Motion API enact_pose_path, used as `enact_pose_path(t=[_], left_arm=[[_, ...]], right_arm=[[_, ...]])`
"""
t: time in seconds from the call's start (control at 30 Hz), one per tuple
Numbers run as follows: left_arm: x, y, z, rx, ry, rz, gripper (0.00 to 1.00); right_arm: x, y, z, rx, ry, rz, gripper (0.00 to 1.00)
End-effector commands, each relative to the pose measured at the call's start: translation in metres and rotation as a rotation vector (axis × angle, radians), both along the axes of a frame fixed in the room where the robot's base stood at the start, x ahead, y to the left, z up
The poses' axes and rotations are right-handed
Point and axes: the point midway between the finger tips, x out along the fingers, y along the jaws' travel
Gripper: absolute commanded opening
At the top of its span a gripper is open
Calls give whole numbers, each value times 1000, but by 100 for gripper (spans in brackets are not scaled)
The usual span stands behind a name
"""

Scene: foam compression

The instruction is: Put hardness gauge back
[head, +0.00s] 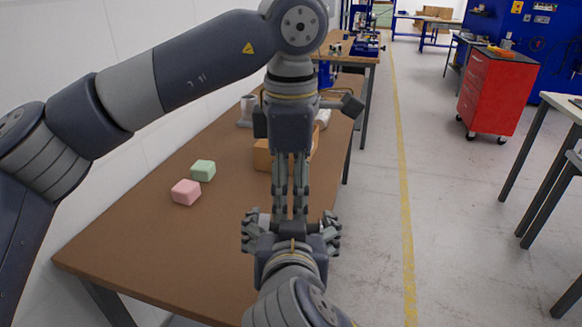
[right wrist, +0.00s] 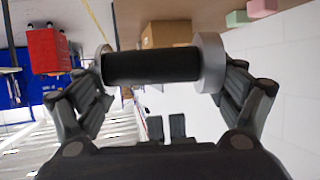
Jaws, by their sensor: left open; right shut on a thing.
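The hardness gauge (right wrist: 152,66), a black cylinder with wide silver ends, lies across between the fingers of my right gripper (right wrist: 165,88) in the right wrist view. The right gripper is shut on it, with fingers at both silver ends. In the head view my right gripper (head: 291,230) is at the lower middle, and the gauge is hidden there. My left gripper (head: 290,212) is open and points down from above, its fingertips overlapping the right gripper in the picture. I cannot tell whether the two grippers touch.
On the brown table (head: 150,235) lie a pink block (head: 186,192) and a green block (head: 203,170). A cardboard box (head: 262,155) stands behind my left gripper, partly hidden. A red cart (head: 497,92) is on the floor at right.

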Motion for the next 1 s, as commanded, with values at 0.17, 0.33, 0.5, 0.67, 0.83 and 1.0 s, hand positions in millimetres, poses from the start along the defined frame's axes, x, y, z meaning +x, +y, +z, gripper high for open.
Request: enact_pose_path(t=[0.17, 0.33, 0.5, 0.67, 0.83, 1.0], left_arm=[[1, 1, -35, 0, 3, 0, 51], [2, 0, -57, -1, 2, 0, 51], [2, 0, -67, -2, 0, 1, 51], [2, 0, -68, -2, 0, 1, 51], [2, 0, -68, -2, 1, 1, 42], [2, 0, -68, -2, 0, 1, 3]], right_arm=[[0, 0, 1, 1, -2, 0, 53], [0, 0, 1, 1, -2, 0, 53], [0, 0, 1, 1, -2, 0, 53], [0, 0, 1, 1, -2, 0, 53], [0, 0, 1, 1, -2, 0, 53], [0, 0, 1, 1, -3, 0, 53]])
